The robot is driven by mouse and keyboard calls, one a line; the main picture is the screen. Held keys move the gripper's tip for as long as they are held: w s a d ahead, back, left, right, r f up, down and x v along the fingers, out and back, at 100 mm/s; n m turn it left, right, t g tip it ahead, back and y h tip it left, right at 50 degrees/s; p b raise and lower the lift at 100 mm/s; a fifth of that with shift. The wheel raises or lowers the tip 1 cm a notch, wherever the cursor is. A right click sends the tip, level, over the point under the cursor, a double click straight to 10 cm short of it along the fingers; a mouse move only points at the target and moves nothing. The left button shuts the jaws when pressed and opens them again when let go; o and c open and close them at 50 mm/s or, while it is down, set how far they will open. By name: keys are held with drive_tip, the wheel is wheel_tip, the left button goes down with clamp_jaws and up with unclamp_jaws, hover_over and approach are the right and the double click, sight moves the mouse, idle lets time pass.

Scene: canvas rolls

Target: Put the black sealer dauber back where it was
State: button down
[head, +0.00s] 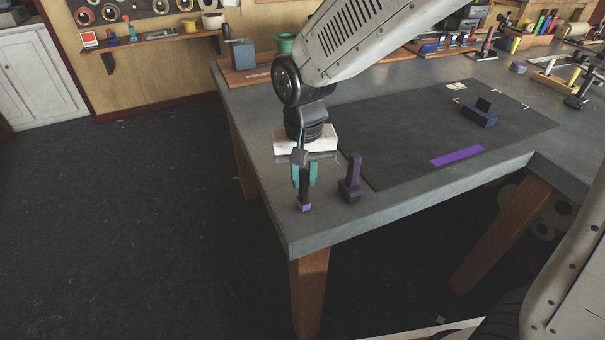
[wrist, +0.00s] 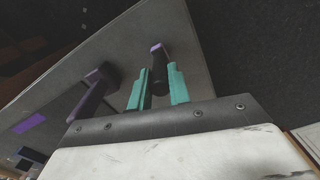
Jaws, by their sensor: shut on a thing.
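My gripper (head: 304,183), with teal fingers, points down over the near left corner of the grey table (head: 318,232). It is shut on the black sealer dauber, a dark stick with a purple end (head: 304,207). In the wrist view, the dauber's black body (wrist: 159,77) sits between the teal fingers, its purple end away from the palm. The dauber is roughly upright, its lower end at or just above the table top; I cannot tell whether it touches.
A dark purple upright tool with a block foot (head: 350,182) stands close to the right of my gripper. A dark mat (head: 410,130) bears a purple strip (head: 457,156) and a small dark blue block (head: 479,117). The table's left edge is close.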

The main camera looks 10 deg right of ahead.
drive_tip(key=shift+f, duration=0.15)
drive_tip(key=c, duration=1.3)
unclamp_jaws()
wheel_tip(320, 180, up, 12)
drive_tip(key=r, duration=0.1)
drive_tip(key=s+d+r, duration=0.2)
drive_tip(key=s+d, duration=0.5)
drive_tip(key=d, duration=0.5)
drive_tip(key=s+d+f+t, duration=0.1)
drive_tip(key=s+d+f, duration=0.1)
drive_tip(key=s+d, duration=0.6)
drive_tip(key=s, duration=0.4)
drive_tip(key=shift+s+d+f, duration=0.25)
drive_tip(key=shift+f, duration=0.1)
